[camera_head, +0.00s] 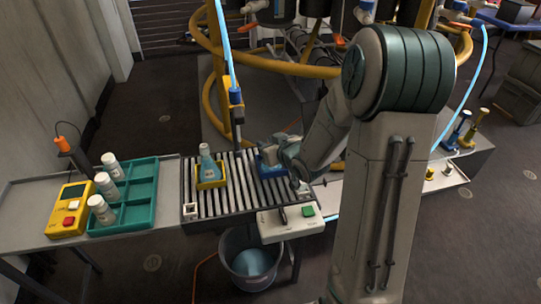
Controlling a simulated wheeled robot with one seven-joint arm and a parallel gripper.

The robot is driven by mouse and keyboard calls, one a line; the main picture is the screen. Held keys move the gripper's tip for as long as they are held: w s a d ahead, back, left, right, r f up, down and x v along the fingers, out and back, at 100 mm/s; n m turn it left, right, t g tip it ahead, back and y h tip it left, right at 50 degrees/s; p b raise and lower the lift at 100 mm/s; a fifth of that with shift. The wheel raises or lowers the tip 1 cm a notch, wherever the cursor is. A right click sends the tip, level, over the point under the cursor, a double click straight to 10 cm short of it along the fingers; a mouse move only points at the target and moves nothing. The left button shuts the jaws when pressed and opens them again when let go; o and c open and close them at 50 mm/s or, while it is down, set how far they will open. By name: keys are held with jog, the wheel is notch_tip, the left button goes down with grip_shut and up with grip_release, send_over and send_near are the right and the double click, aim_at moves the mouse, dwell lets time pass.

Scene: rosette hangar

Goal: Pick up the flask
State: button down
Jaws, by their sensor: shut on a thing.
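A pale blue flask (207,163) with a narrow white neck stands upright in a yellow holder (211,184) on the roller conveyor. My gripper (270,153) is to the right of this flask, apart from it, low over the right part of the conveyor. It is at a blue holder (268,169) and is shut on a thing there. My gripper and wrist hide most of that thing, so I cannot tell its shape or whether it is lifted.
A teal tray (137,216) with several white bottles is on the left bench, beside a yellow box with a red button (69,208). A blue-headed post (236,100) stands behind the conveyor. A bucket (252,262) is below. A green-button panel (291,222) fronts the conveyor.

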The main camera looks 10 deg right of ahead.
jog(key=shift+r, duration=0.1)
notch_tip(320, 180, up, 4)
jog(key=shift+r+p, duration=0.1)
jog(key=shift+p, duration=0.8)
jog(key=s+d+r+p, duration=0.2)
jog(key=d+r+p, duration=0.8)
jog(key=d+r, duration=0.1)
jog(key=shift+s+d+r, duration=0.2)
jog(key=shift+s+r, duration=0.05)
jog(key=shift+r, duration=0.05)
